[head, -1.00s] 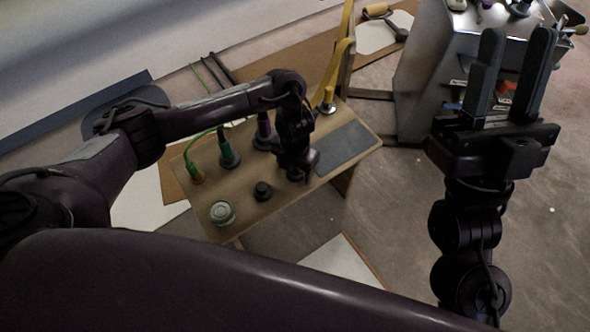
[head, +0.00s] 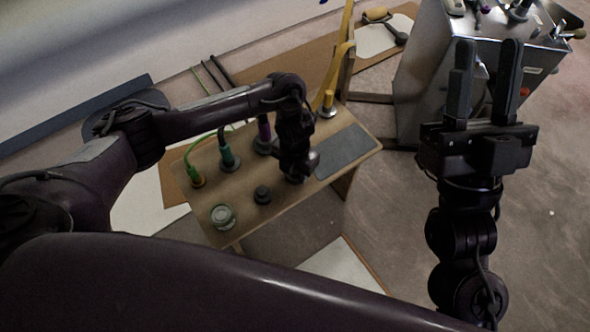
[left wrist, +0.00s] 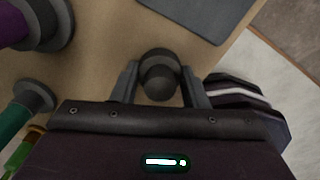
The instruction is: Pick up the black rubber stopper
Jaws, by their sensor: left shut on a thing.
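The black rubber stopper (left wrist: 160,78) is a dark round piece between the two fingers of my left gripper (left wrist: 158,68) in the left wrist view. The fingers are shut on it, one on each side. A wider grey round part shows just behind it; I cannot tell whether it is lifted clear of the board. In the head view my left gripper (head: 297,172) is low over the wooden board (head: 235,230), and the stopper is mostly hidden by it. My right gripper (head: 489,48) is open and empty, fingers pointing up, away from the board at the right.
The board also bears a dark knob-like piece (head: 263,194), a pale round jar (head: 222,216), green (head: 229,158) and purple (head: 264,138) plugs, and a grey mat (head: 343,150). A metal cabinet (head: 425,85) stands behind my right gripper.

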